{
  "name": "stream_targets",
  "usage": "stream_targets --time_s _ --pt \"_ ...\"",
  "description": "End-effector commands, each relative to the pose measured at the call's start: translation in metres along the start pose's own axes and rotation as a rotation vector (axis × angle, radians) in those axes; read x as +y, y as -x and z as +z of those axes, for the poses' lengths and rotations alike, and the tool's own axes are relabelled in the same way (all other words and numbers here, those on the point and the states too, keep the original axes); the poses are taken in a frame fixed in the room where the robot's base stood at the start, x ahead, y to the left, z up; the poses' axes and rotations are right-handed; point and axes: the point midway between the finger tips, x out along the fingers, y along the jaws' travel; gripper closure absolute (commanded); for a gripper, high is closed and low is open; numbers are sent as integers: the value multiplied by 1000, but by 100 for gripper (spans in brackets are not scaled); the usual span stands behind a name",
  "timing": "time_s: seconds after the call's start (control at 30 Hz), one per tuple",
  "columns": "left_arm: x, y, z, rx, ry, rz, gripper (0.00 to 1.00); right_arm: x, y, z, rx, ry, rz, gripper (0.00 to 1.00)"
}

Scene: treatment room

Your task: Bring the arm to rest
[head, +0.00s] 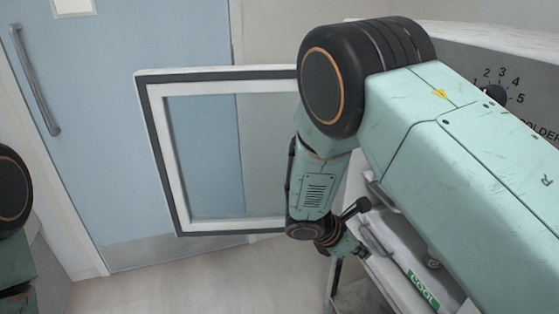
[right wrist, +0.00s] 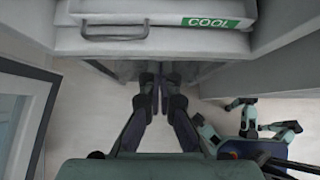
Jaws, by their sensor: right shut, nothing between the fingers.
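My right arm (head: 450,150) is mint green with black joints and fills the right half of the head view, its forearm hanging down. My right gripper (head: 350,246) is at its lower end, small and partly blurred against the white cabinet. In the right wrist view the two dark fingers of the right gripper (right wrist: 155,88) lie close together, shut, with nothing between them. They point toward the cabinet front below the drawer, and I cannot tell whether they touch it. Part of my left arm (head: 14,200) shows at the left edge of the head view; its gripper is outside the frame.
A white-framed glass door (head: 160,150) with a dark seal stands open left of the arm. A drawer with a bar handle and a green COOL label (head: 424,292) is beside the gripper. A temperature dial (head: 496,93) sits above. A blue room door (head: 110,120) stands behind; floor (head: 190,275) is clear.

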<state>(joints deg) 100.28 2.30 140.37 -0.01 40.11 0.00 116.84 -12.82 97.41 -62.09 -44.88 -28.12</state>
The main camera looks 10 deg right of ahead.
Motion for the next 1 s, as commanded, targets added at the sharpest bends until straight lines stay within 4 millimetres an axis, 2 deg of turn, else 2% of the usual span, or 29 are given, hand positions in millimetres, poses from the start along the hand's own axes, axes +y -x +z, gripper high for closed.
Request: stream_targets --time_s 0.07,0.13,0.23,0.4,0.5,0.6,0.77,0.87,0.9,1.0 --pt "0 0 0 0 0 0 60 2 0 -4 16 -18 9 100" --pt "0 0 0 0 0 0 60 5 1 -17 73 -59 23 100" --pt "0 0 0 0 0 0 60 -6 1 -51 225 -164 8 100" --pt "0 0 0 0 0 0 60 -48 5 -115 518 -435 -108 100" --pt "0 0 0 0 0 0 60 -76 8 -144 657 -625 -200 100" --pt "0 0 0 0 0 0 60 -104 11 -165 759 -837 -297 100" --pt "0 0 0 0 0 0 60 -152 8 -176 823 -1205 -435 100" --pt "0 0 0 0 0 0 60 -191 -1 -170 784 -1427 -504 100" --pt "0 0 0 0 0 0 60 -209 -5 -165 751 -1502 -527 100" --pt "0 0 0 0 0 0 60 -248 -11 -158 667 -1593 -576 100"
